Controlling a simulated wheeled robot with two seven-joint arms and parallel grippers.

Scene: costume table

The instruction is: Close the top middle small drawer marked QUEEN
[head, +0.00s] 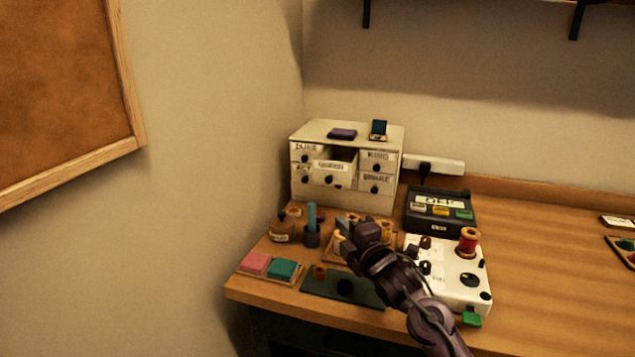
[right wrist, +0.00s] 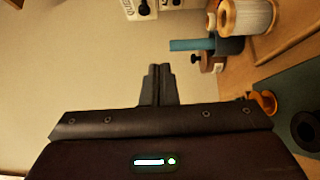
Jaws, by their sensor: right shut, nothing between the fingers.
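The QUEEN drawer (head: 333,167) is the top middle small drawer of a cream cabinet (head: 298,187) at the back left of the table. It is pulled out toward me, and its dark inside shows above its front. The drawers beside it, DUKE (head: 306,153) and KING (head: 377,157), look shut. My right gripper (head: 343,240) is shut and empty, in front of and below the cabinet, apart from the drawer. In the right wrist view its fingers (right wrist: 157,85) are together, with part of the cabinet (right wrist: 140,8) at the top edge. My left gripper is not in view.
A purple item (head: 342,133) and a small dark stand (head: 379,130) sit on the cabinet. Below are a brown jar (head: 282,228), a blue-topped holder (head: 312,234), ink pads (head: 270,266), a black box (head: 440,213) and a white panel (head: 463,272). The right tabletop is mostly clear.

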